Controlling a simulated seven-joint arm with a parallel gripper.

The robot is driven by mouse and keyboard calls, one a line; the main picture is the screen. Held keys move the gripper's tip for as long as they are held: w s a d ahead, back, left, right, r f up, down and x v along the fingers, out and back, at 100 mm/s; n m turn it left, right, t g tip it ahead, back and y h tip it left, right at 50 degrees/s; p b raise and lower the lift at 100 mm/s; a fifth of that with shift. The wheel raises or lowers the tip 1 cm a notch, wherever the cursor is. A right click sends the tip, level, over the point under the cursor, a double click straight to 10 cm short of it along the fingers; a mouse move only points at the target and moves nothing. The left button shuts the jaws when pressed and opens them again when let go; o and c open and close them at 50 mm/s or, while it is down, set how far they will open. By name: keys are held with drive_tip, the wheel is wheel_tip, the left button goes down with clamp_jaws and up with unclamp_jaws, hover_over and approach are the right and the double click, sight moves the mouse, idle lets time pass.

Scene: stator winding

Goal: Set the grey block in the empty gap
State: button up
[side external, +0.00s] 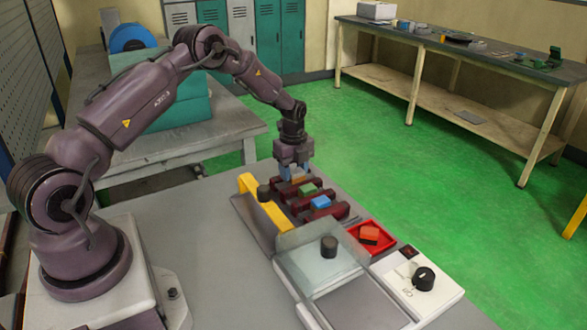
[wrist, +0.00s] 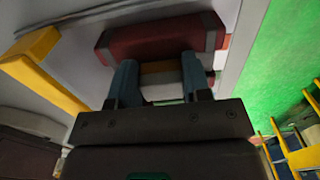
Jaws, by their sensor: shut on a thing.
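My gripper (side external: 294,170) points down at the far end of a row of dark red bars (side external: 333,213). In the wrist view its two blue fingers (wrist: 158,82) are shut on a pale grey block (wrist: 162,92). A tan-orange band shows just beyond that block, and I cannot tell whether it is part of it. A dark red bar (wrist: 155,39) lies across just past the fingertips. A green block (side external: 308,189) and a blue block (side external: 320,202) sit between the bars. The fingers hide the far end of the row, and I cannot make out the empty gap.
A yellow bar (side external: 262,205) runs along the row's left side. A translucent cover with a black knob (side external: 328,246) stands in front. A red tray (side external: 389,241) holds an orange-red block (side external: 369,235). A white box with a black knob (side external: 424,278) is at the right. The table's left is clear.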

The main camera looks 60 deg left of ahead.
idle(0.3)
drive_tip(key=o, duration=1.2)
drive_tip(key=shift+s+f, duration=0.1)
drive_tip(key=shift+r, duration=3.6)
